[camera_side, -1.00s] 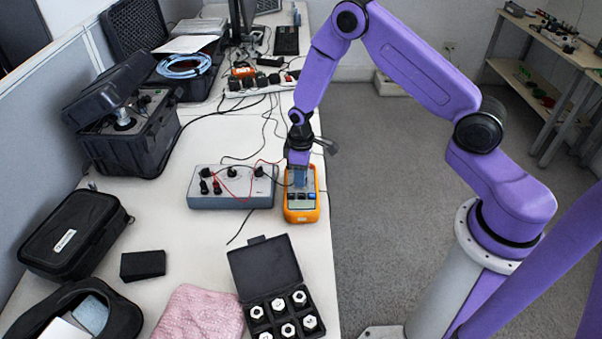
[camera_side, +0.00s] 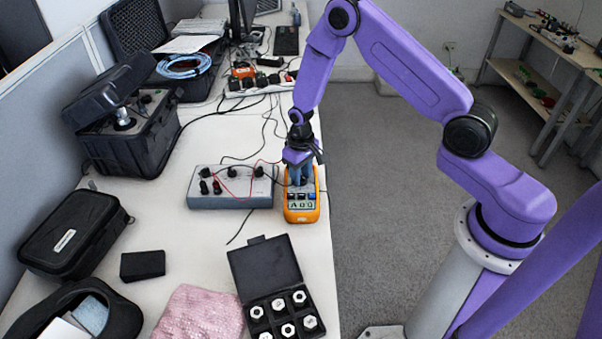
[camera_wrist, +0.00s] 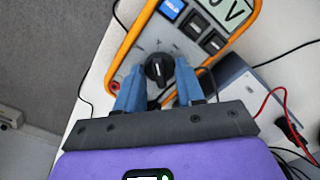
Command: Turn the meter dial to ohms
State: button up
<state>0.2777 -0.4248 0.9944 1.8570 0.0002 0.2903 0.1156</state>
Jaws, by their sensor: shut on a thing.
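The orange meter (camera_side: 302,213) lies near the right edge of the bench, its display facing the front. In the wrist view the meter (camera_wrist: 127,45) shows a grey face, buttons and part of a display with a V. The black dial (camera_wrist: 158,68) sits between the two blue fingers of my gripper (camera_wrist: 159,85), which is shut on it. In the side view my gripper (camera_side: 301,177) comes down over the meter and hides the dial. The dial's markings are too small to read.
A grey terminal box (camera_side: 230,190) with red and black leads stands just left of the meter. An open case of metal nuts (camera_side: 265,268) lies in front. A pink cloth (camera_side: 203,315) and black cases (camera_side: 75,235) are further left. Cables run behind.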

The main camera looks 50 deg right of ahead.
jog(key=shift+m, duration=0.6)
jog(key=o, duration=1.1)
jog(key=shift+c, duration=0.2)
notch_tip(320, 180, up, 18)
jog(key=shift+f, duration=0.25)
